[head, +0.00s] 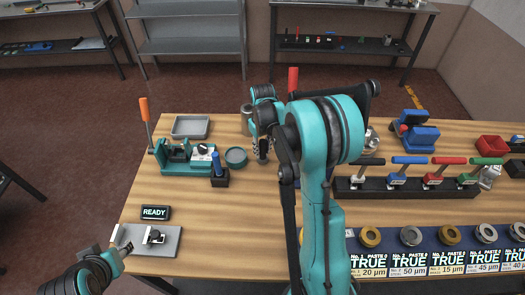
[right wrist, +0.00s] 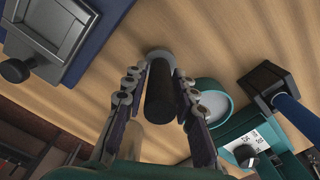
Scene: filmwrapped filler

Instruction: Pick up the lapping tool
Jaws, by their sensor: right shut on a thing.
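My right gripper (right wrist: 161,74) is shut on a dark cylinder (right wrist: 160,97) with a grey end, which looks like the lapping tool. In the head view the right gripper (head: 261,140) is over the table's middle, and a dark piece of the cylinder (head: 263,152) shows beneath it. My own arm hides part of this area, and I cannot tell whether the cylinder touches the table. My left gripper (head: 116,252) is at the lower left, beside a grey plate (head: 168,245); its fingers are too small to read.
A round teal dish (head: 236,156) and a teal fixture (head: 185,166) are left of the right gripper. A dark rack (head: 405,191) with several coloured-handled tools stands to the right. Several rings lie on a blue paste strip in front. Bare wood lies at centre left.

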